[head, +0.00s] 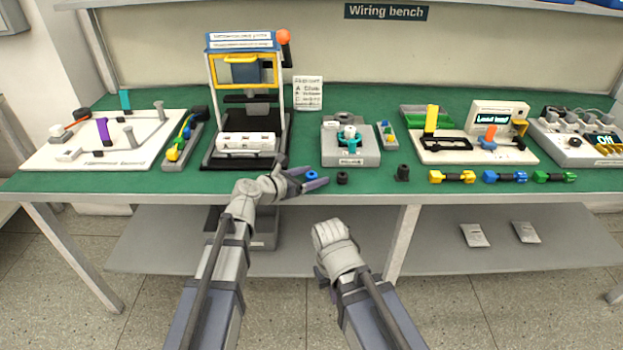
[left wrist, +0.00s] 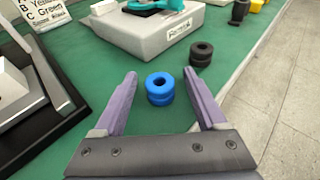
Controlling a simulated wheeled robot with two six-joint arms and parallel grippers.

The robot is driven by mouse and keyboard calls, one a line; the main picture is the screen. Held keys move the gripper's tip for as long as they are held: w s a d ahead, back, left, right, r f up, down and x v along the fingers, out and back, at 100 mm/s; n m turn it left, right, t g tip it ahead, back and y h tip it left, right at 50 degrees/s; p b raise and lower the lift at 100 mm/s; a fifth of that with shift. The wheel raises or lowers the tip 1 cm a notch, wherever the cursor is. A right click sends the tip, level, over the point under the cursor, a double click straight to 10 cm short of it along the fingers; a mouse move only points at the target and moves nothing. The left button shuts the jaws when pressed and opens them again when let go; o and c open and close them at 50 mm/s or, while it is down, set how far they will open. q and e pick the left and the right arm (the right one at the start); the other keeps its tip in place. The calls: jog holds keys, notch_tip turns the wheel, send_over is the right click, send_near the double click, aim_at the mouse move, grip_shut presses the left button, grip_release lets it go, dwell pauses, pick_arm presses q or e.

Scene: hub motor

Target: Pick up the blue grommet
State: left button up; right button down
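The blue grommet (head: 311,175) stands on the green bench top near the front edge, right of the black base of the press. It also shows in the left wrist view (left wrist: 160,88) as a ringed blue piece with a hole in its top. My left gripper (head: 305,178) is open, with its purple fingers on either side of the grommet. In the left wrist view the left gripper (left wrist: 162,82) has a gap between each finger and the grommet. My right gripper (head: 322,275) is low in front of the bench, mostly hidden behind its own wrist; its fingers do not show clearly.
A black grommet (head: 342,178) stands just right of the blue one, and another black piece (head: 402,172) is farther right. A grey fixture block (head: 350,155) stands behind. The press (head: 245,100) is at the left. Coloured connectors (head: 452,177) lie along the front edge at right.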

aim_at(312, 174)
pick_arm(q)
grip_shut()
dwell(0.3)
jog(key=shift+r, duration=0.2)
notch_tip(312, 174, up, 10)
jog(key=p, duration=1)
jog(key=shift+f, duration=0.15)
